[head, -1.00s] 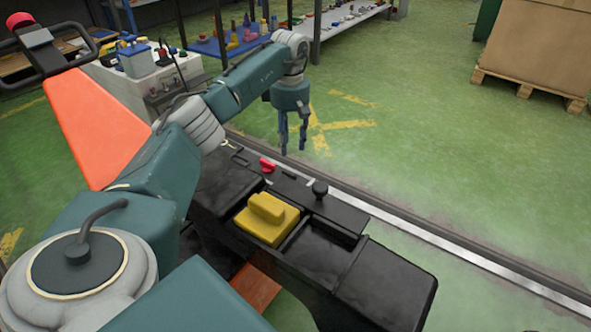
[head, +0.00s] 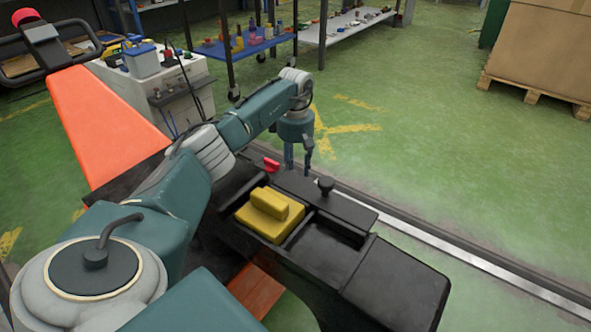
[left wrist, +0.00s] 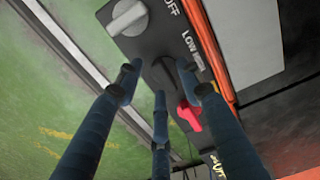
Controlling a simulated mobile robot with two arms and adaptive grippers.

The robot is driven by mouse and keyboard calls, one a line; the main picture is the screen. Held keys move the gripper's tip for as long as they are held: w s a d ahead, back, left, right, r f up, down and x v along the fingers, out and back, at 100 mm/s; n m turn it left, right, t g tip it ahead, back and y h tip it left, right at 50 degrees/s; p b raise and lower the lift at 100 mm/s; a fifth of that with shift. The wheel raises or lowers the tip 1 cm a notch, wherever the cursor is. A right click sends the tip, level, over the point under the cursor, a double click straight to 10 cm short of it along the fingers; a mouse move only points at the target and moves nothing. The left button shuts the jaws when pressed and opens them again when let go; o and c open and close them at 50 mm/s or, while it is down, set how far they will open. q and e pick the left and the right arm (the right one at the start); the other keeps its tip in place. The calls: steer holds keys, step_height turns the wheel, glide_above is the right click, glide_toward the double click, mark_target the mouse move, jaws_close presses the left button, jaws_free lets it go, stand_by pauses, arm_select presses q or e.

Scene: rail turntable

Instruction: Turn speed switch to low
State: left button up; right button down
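My left gripper (head: 298,160) is at the far side of the black console, fingers pointing down. In the left wrist view its three fingers (left wrist: 163,84) are spread and empty over a dark control panel (left wrist: 138,48). A black switch (left wrist: 186,74), beside the label "LOW", lies between the fingertips, close to the right one; contact cannot be told. I take it for the speed switch; its exact setting is partly hidden. A grey knob (left wrist: 128,17) sits near "OFF". A red knob (left wrist: 189,115) is below the black switch; red also shows in the head view (head: 271,165).
The console carries a yellow block (head: 268,214) and a black knob (head: 325,184). A metal rail (head: 440,237) runs past on the right. An orange panel (head: 98,120) and a grey cabinet (head: 185,92) stand at left.

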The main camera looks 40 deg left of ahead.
arm_select(q)
steer(key=shift+c, duration=0.5)
jaws_close()
